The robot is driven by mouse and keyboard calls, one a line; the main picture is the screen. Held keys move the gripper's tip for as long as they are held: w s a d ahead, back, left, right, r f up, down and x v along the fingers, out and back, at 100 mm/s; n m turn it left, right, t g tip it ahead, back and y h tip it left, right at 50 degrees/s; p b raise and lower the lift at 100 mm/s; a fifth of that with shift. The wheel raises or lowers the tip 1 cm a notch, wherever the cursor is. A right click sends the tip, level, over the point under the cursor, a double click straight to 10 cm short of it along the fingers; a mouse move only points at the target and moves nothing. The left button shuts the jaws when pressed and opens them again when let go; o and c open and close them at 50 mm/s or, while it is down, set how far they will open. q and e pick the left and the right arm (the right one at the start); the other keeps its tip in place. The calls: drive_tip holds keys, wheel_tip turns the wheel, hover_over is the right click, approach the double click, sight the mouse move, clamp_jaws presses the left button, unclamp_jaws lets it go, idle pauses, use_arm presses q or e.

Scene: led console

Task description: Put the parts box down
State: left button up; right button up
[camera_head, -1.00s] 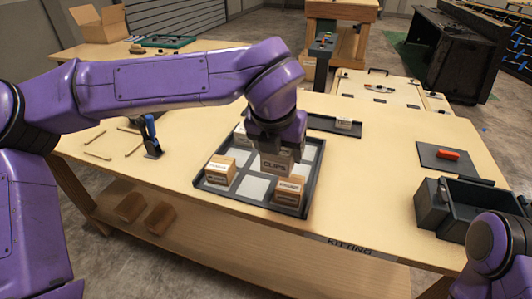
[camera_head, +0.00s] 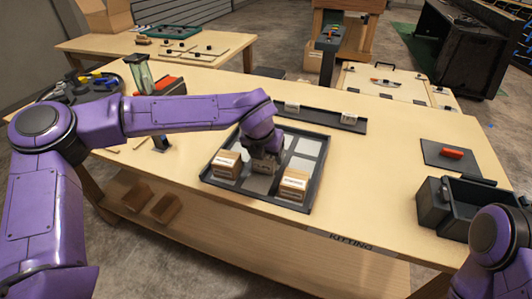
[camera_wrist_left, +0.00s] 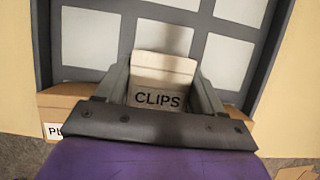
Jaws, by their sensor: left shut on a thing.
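My left gripper (camera_head: 264,152) is shut on a small cardboard box marked CLIPS (camera_head: 262,167), the parts box. In the left wrist view the CLIPS box (camera_wrist_left: 161,84) sits between the two fingers (camera_wrist_left: 160,92). It is over the front middle cell of the dark divided tray (camera_head: 306,206), between two other boxes. I cannot tell whether its underside touches the tray. The left box (camera_head: 226,164) and the right box (camera_head: 294,185) stand in the front row. The back cells that show are bare and pale. My right gripper is out of view.
The tray lies on a wooden table (camera_head: 390,190) marked KITTING. A narrow dark tray (camera_head: 325,118) lies behind it. At the right are a dark bin (camera_head: 470,205) and a red item (camera_head: 452,153) on a dark mat. Clear tabletop lies right of the tray.

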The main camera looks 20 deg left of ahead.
use_arm(q)
drive_tip(key=shift+f, duration=0.1)
drive_tip(key=o, duration=1.1)
drive_tip(key=shift+r, duration=0.3)
drive_tip(key=v, duration=1.1)
drive_tip(key=shift+s+r, duration=0.2)
drive_tip(key=shift+r, duration=0.15)
